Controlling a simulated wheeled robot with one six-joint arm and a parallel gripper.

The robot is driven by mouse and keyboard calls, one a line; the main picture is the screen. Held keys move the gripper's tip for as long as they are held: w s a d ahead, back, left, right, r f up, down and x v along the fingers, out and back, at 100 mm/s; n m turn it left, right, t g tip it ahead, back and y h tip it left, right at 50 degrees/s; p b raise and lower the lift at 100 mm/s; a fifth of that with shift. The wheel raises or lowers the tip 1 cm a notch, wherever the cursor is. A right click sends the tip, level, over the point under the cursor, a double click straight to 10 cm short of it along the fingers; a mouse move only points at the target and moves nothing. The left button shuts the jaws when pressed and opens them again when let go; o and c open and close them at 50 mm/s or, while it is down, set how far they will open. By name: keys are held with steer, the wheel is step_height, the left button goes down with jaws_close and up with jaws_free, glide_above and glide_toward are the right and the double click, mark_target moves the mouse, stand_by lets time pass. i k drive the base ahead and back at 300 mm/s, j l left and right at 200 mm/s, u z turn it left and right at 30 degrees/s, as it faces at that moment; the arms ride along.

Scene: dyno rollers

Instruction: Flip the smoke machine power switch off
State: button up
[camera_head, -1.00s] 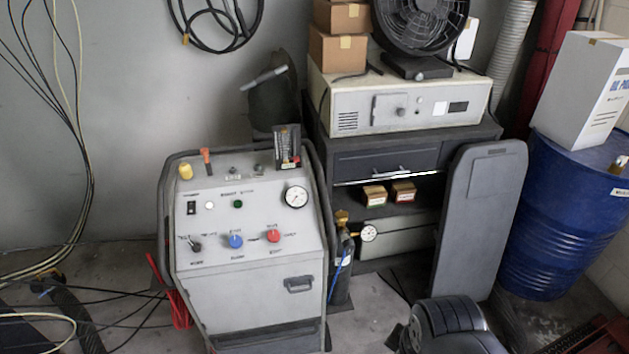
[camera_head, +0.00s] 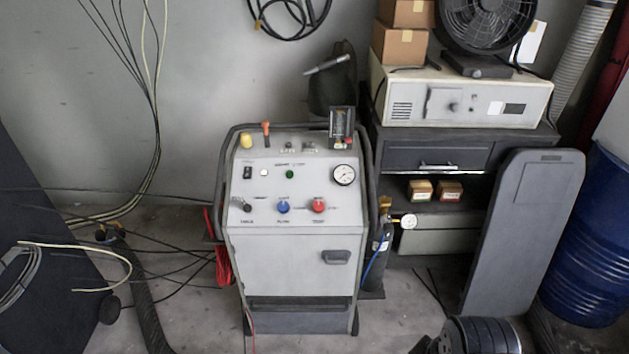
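The smoke machine (camera_head: 292,262) is a grey wheeled cabinet with a sloped control panel, standing upright near the middle of the head view. A small black rocker power switch (camera_head: 247,172) sits at the upper left of its panel. Its on or off position is too small to tell. Beside the switch are a pale lamp and a green lamp (camera_head: 290,174). Below are a black lever, a blue knob (camera_head: 283,206) and a red knob (camera_head: 318,205). A round gauge (camera_head: 343,175) is at the panel's right. My gripper is not in view.
A dark cabinet (camera_head: 433,157) with a fan on top stands behind right. A grey board (camera_head: 522,230) and a blue drum (camera_head: 590,240) are further right. Cables and a hose (camera_head: 148,290) lie on the floor at left. Floor shows in front of the machine.

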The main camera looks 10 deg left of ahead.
mark_target(248, 169)
steer(key=i+u, duration=0.45)
steer(key=i, duration=0.65)
steer(key=l, duration=0.1)
